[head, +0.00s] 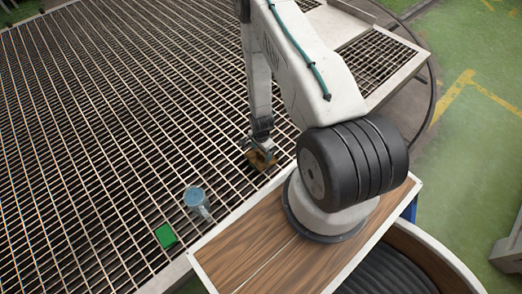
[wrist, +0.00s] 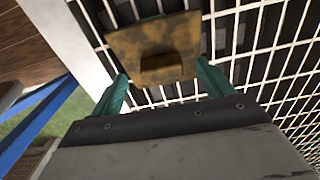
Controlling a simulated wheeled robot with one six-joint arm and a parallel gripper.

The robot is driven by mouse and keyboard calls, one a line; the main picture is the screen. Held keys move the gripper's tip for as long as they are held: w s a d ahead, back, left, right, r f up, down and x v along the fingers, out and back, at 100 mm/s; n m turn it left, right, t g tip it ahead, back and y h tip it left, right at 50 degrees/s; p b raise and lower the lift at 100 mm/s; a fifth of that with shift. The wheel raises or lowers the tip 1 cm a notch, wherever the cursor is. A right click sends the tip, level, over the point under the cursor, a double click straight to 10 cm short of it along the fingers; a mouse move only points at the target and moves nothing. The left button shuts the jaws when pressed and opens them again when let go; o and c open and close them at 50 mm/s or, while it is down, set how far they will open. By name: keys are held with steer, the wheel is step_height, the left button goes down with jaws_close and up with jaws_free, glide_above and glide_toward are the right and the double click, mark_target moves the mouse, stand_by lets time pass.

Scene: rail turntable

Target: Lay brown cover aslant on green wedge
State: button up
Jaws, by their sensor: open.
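The brown cover (head: 260,159) is at the grating's right edge, close to the wooden deck. In the wrist view the brown cover (wrist: 153,38) is a mottled plate with a small block-like grip on its face. My gripper (head: 262,141) is directly above it. Its two teal fingers (wrist: 166,82) are spread apart, one on either side of the grip, with gaps between. The green wedge (head: 166,236) sits on the grating at the lower left, apart from the cover. The wedge is not in the wrist view, and its slope is too small to tell.
A blue-grey cup-like object (head: 196,197) stands on the grating between the wedge and the cover. The wooden deck (head: 240,255) borders the grating at the lower right. The grating (head: 90,120) is bare across the left.

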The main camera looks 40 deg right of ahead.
mark_target(261, 154)
step_height(261, 154, up, 8)
stand_by(0.5)
steer(key=shift+f, duration=0.1)
stand_by(0.4)
